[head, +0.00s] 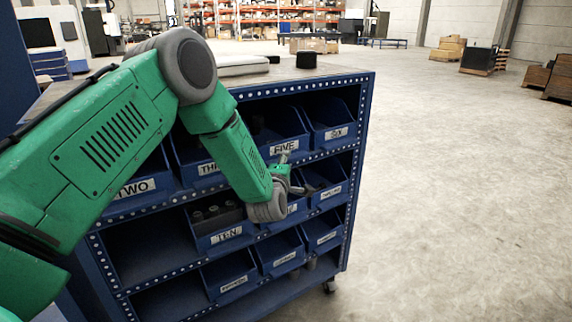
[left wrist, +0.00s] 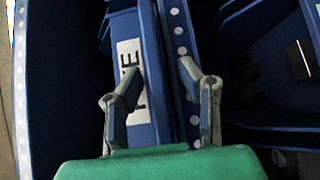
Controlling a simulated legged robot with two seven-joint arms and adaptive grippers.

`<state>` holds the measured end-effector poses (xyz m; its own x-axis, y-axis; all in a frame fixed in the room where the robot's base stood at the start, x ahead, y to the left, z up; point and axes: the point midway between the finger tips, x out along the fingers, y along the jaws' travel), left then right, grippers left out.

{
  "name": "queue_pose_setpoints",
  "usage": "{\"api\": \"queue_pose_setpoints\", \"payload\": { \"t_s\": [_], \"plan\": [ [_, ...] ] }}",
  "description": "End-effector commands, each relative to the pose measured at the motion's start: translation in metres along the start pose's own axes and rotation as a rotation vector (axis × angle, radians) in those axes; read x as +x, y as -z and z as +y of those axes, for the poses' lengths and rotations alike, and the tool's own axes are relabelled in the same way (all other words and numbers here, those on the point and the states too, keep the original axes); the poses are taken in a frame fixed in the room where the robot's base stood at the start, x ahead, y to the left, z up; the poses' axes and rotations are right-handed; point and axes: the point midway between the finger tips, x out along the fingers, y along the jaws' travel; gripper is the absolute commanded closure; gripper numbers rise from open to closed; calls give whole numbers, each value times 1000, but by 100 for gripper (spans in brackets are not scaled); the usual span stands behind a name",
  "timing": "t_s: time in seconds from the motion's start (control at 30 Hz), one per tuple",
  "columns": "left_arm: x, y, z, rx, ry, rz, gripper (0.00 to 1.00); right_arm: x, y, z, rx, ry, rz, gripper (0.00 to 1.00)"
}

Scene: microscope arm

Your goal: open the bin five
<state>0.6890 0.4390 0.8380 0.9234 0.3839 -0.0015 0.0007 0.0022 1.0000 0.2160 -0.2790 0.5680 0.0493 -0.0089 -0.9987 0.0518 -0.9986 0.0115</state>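The bin labelled FIVE (head: 283,147) sits in the upper row of the blue shelf cart, pushed in beside the bin labelled SIX. My left gripper (head: 297,176) is just in front of the cart, slightly below the FIVE label. In the left wrist view my left gripper (left wrist: 163,88) is open and empty, its two fingers apart. There the bin's front with its white label (left wrist: 130,75) lies by the left finger, which covers part of the lettering. I cannot tell whether a finger touches the bin. My right gripper is in neither view.
The blue cart (head: 362,120) has bins labelled TWO (head: 135,188), TEN (head: 226,236) and SIX (head: 336,132) around this spot. A perforated shelf edge (left wrist: 180,50) runs beside the bin front. Open floor (head: 460,200) lies to the right.

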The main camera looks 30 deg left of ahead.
Motion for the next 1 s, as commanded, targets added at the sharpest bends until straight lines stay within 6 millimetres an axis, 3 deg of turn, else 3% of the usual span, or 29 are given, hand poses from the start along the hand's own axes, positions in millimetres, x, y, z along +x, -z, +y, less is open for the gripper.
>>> {"api": "queue_pose_setpoints", "payload": {
  "t_s": [0.03, 0.1, 0.47, 1.0],
  "plan": [
    [0, -1, 0, 0, 0, -1, 81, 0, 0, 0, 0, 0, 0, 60],
    [0, -1, 0, 0, 0, -1, 100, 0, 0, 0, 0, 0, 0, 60],
    [-7, -7, -2, -2, 4, -4, 100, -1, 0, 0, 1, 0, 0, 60],
    [-83, -81, -4, 0, 10, -4, 100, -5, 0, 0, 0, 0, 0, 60]
  ]
}}
